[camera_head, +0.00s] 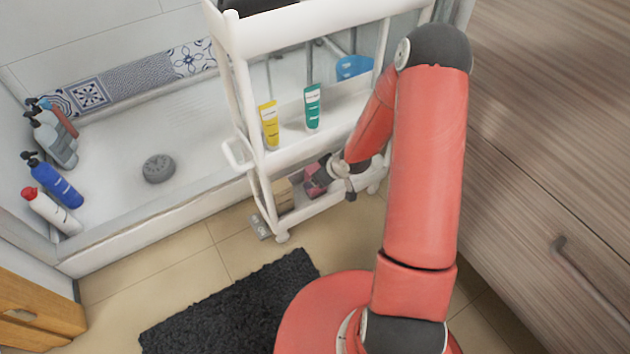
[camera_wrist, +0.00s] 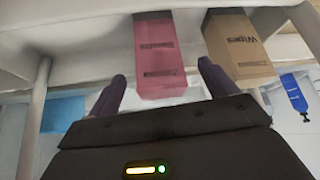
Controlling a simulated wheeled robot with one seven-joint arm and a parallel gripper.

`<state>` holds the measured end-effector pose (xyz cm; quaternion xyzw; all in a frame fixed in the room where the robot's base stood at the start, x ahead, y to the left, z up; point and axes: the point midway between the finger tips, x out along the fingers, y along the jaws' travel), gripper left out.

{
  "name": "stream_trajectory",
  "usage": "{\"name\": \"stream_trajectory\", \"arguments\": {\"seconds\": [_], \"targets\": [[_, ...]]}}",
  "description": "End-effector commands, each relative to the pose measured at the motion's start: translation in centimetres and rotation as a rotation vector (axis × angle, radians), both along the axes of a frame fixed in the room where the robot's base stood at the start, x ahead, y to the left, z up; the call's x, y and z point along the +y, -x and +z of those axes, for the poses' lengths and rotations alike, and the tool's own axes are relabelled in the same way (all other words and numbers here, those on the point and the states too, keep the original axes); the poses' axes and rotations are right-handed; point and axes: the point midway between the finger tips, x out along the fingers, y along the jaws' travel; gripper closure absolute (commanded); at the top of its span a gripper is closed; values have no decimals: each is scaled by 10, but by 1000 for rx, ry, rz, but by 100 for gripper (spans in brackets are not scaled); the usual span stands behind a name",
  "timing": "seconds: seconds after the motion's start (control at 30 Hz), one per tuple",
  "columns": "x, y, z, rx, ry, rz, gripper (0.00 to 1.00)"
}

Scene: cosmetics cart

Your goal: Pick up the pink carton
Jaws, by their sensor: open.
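The pink carton (camera_head: 312,187) is on the lower shelf of the white cart in the head view, partly hidden by my gripper. In the wrist view the pink carton (camera_wrist: 160,55) appears upside down, with printed text on its face. My gripper (camera_wrist: 161,76) is open, with one dark finger to each side of the carton in the picture. I cannot tell how far the carton reaches between the fingers, and no contact shows. In the head view my gripper (camera_head: 322,172) is at the lower shelf, beside the carton.
A tan wipes carton (camera_wrist: 238,48) stands close beside the pink one, near one finger. The white cart (camera_head: 290,30) has posts and an upper shelf above, holding a yellow tube (camera_head: 269,125) and a green tube (camera_head: 312,107).

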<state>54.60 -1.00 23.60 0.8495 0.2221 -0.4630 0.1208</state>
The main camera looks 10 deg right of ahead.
Motion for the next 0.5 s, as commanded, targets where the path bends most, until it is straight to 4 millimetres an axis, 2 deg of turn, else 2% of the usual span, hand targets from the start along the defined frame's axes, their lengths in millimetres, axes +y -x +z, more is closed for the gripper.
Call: {"name": "stream_trajectory", "arguments": {"seconds": [0.03,0.2,0.5], "targets": [[2,-6,-10,1,0,1,15],[7,-16,-26,1,0,0,15],[7,-18,-27,1,1,-1,17]]}}
